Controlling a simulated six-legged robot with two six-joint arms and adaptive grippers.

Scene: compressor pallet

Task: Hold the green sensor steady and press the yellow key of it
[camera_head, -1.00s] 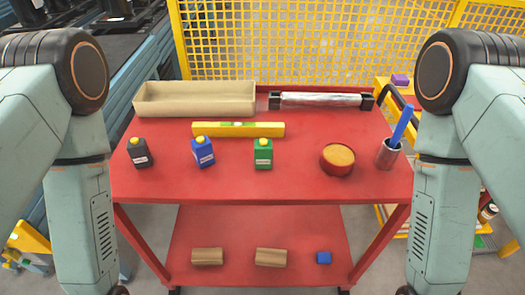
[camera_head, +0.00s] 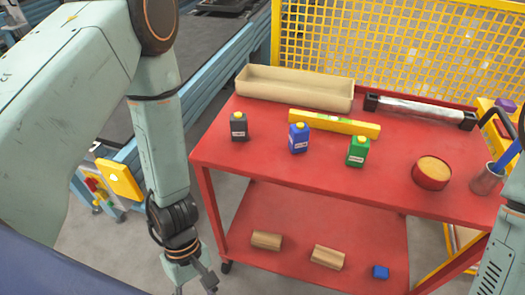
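The green sensor (camera_head: 358,151) stands upright on the red cart's top shelf, right of the blue sensor (camera_head: 299,138) and the black one (camera_head: 239,126). Its yellow key (camera_head: 362,139) shows on top. My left gripper (camera_head: 203,287) hangs low at the bottom edge, left of the cart and well apart from the sensors. It is partly cut off, and its fingers appear spread with nothing between them. My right arm shows only as a link at the right edge; its gripper is out of the picture.
The red cart (camera_head: 270,168) also bears a beige tray (camera_head: 293,88), a yellow level (camera_head: 333,123), a wrapped roll (camera_head: 420,110), a red round tin (camera_head: 432,173) and a cup (camera_head: 486,179) with a blue stick. Wooden blocks (camera_head: 327,257) and a blue block (camera_head: 380,272) lie below. A yellow mesh fence (camera_head: 400,50) stands behind.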

